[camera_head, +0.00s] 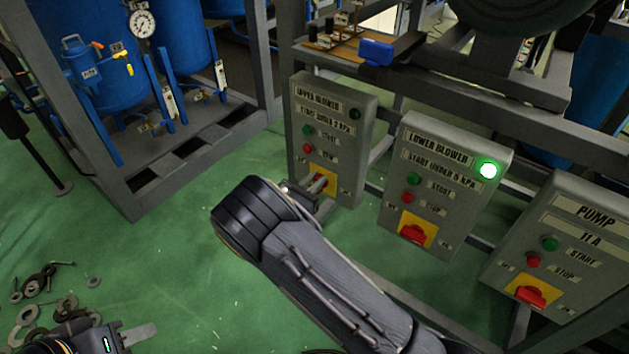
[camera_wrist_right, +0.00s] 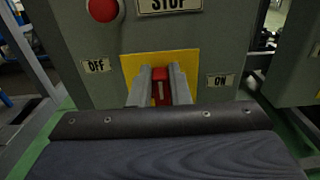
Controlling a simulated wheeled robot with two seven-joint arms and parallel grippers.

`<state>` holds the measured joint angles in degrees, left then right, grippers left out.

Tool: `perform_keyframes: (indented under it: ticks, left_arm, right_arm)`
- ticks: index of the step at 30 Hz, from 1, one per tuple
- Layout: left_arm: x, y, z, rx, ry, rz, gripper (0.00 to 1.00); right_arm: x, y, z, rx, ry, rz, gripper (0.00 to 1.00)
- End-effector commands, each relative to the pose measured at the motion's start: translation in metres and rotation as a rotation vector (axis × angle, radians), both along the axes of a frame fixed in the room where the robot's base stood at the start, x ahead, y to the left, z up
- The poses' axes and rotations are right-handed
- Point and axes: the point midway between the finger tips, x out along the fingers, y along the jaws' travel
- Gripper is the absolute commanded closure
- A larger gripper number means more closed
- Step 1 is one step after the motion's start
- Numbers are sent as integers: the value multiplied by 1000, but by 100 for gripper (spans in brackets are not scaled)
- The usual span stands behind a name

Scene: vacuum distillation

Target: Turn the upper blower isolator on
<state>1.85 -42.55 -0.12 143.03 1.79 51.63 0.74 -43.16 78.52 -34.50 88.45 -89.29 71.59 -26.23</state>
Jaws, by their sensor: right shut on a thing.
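The upper blower box (camera_head: 350,165) is a grey panel with a green start button, a red stop button and a red isolator handle on a yellow plate (camera_head: 333,178). Its lamp (camera_head: 354,114) is dark. My right gripper (camera_head: 317,188) is at this isolator. In the right wrist view the gripper (camera_wrist_right: 160,93) is shut on the red handle (camera_wrist_right: 160,74), one finger on each side. The handle looks upright there, between the OFF label (camera_wrist_right: 96,66) on the left and the ON label (camera_wrist_right: 221,80) on the right. My left gripper (camera_head: 137,336) is low at the left, partly cut off.
The lower blower box (camera_head: 450,155), its lamp lit green, and the pump box (camera_head: 580,225) stand to the right. Blue tanks (camera_head: 100,80) in a grey frame are at the left. Washers and bolts (camera_head: 45,305) lie on the green floor. A blue object (camera_head: 377,52) rests above.

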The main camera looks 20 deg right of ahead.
Motion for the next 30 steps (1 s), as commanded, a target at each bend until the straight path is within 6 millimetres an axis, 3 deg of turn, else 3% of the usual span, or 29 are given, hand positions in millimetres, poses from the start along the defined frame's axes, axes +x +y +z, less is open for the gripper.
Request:
perform_keyframes:
  ticks: [14, 30]
  left_arm:
    - [0, 0, -10, 0, 0, 0, 64]
    - [0, 0, -51, 0, 0, 0, 64]
  right_arm:
    - [-3, -1, -3, 60, -79, 1, 100]
    - [-12, -8, -10, 354, -451, 1, 100]
